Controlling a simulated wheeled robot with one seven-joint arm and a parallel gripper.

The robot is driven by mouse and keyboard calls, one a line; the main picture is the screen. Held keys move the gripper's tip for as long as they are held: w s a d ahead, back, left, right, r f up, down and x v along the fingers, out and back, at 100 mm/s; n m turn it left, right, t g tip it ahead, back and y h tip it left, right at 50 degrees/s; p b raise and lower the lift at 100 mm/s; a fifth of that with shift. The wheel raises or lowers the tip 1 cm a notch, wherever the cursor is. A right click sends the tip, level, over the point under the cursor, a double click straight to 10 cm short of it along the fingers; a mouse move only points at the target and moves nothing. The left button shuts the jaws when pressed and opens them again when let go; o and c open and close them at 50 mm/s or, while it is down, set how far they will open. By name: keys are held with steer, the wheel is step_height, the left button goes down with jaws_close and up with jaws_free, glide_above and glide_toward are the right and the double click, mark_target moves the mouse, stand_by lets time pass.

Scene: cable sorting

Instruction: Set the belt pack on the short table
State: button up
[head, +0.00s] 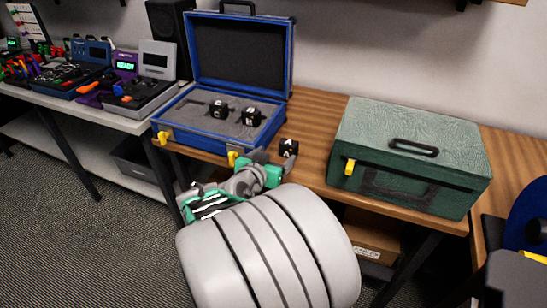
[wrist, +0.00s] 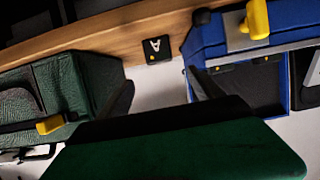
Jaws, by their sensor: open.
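A small black belt pack (head: 288,148) with a white letter lies on the wooden table (head: 312,118), between the blue case and the green case. In the wrist view the pack (wrist: 158,50) shows the letter A and a small yellow dot. My gripper (head: 274,163) is open and empty at the table's front edge, just short of the pack. In the wrist view its dark fingers (wrist: 160,82) stand apart, with the pack beyond the gap between them. I cannot tell which table is the short one.
The open blue case (head: 205,142) holds two more black lettered packs (head: 219,109) in grey foam. A closed green case (head: 410,155) stands right of the gap. A grey table (head: 130,122) at left carries several devices. A blue chair-like object (head: 525,218) is at far right.

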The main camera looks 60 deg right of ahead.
steer(key=w+a+f+n+t+y, duration=0.1)
steer(key=w+a+f+n+y, duration=0.2)
steer(key=a, duration=0.4)
steer(key=w+a+f+n+y, duration=0.2)
steer(key=w+a+y, duration=0.15)
steer(key=a, duration=0.35)
steer(key=w+a+f+n+t+y, duration=0.1)
steer(key=w+a+f+n+y, duration=0.2)
steer(key=a, duration=0.4)
steer(key=s+a+n+g+y, duration=0.1)
steer(key=a+n, duration=0.3)
steer(key=a, duration=0.4)
steer(key=s+a+r+n+g+y, duration=0.1)
steer(key=s+a+n+y, duration=0.1)
steer(key=a, duration=0.7)
steer(key=n+y, duration=0.1)
steer(key=n, duration=0.1)
steer(key=shift+a+r+n, duration=0.3)
steer(key=shift+y, duration=0.25)
